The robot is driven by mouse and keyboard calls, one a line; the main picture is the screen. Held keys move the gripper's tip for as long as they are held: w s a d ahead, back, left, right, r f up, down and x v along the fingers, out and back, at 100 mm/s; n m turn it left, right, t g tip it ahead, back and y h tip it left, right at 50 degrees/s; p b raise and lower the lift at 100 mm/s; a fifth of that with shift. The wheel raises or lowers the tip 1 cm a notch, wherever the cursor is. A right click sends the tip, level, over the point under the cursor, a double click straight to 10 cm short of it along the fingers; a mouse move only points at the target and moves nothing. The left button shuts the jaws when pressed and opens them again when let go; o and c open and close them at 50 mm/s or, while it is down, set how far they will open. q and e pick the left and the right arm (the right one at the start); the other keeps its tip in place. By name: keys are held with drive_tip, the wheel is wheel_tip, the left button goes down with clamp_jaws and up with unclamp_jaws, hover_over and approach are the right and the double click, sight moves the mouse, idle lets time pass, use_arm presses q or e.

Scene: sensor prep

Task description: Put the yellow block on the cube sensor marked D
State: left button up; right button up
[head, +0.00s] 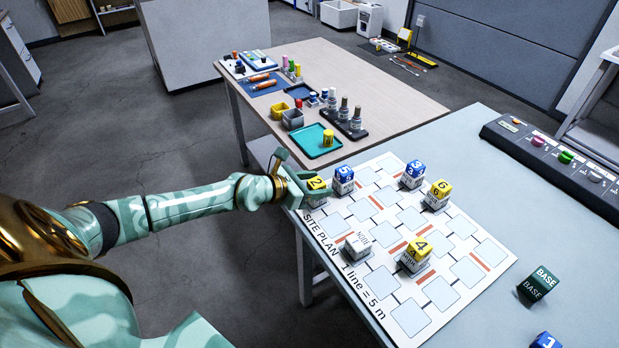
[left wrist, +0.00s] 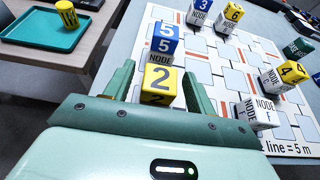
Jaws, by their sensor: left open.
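A yellow block marked 2 (head: 317,183) sits on a white cube sensor (head: 318,202) at the left edge of the site plan. In the left wrist view the yellow block (left wrist: 158,78) stands between the two fingers. My left gripper (head: 306,190) is open around it, with a finger on either side. Other yellow blocks marked 6 (head: 441,187) and 4 (head: 421,244) sit on white cubes. A bare white cube (head: 357,245) reads NODE; its side letter looks like F in the left wrist view (left wrist: 265,112). I cannot read a D on any cube. My right gripper is not in view.
Blue blocks 5 (head: 344,174) and 3 (head: 415,168) sit on cubes behind the gripper, with 5 close by. A green BASE cube (head: 538,283) stands right of the plan (head: 480,290). A wooden table (head: 385,80) holds a teal tray (head: 310,142) with a yellow item (head: 328,137).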

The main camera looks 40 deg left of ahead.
use_arm(q)
drive_tip(key=shift+s+a+r, duration=0.1)
drive_tip(key=shift+s+r, duration=0.15)
drive_tip(key=shift+r, duration=0.05)
drive_tip(key=p+v, duration=0.2)
drive_tip(key=v, duration=0.8)
drive_tip(key=s+a+f+n+g+y, duration=0.1)
drive_tip(key=s+a+f+n+y, duration=0.25)
drive_tip(key=f+n, duration=0.4)
drive_tip(key=s+a+f+n+y, duration=0.2)
drive_tip(key=s+a+f+n, duration=0.15)
drive_tip(key=f+n, duration=0.35)
drive_tip(key=s+f+n+g+y, duration=0.2)
drive_tip(key=s+f+n+g, duration=0.2)
drive_tip(key=s+f+n, duration=0.95)
drive_tip(key=s+d+f+n+g, duration=0.2)
drive_tip(key=s+d+f+n, duration=0.1)
drive_tip(key=s+d, duration=0.3)
drive_tip(key=s+d+f+n+g+h, duration=0.1)
drive_tip(key=s+d+f+n+g, duration=0.1)
drive_tip(key=s+d+f, duration=0.4)
drive_tip(key=s+d+f+n+g+h, duration=0.1)
drive_tip(key=s+d+f+n+g, duration=0.2)
drive_tip(key=s+d, duration=0.4)
drive_tip(key=s+f+n, duration=0.1)
drive_tip(key=s+f, duration=0.1)
drive_tip(key=s, duration=0.4)
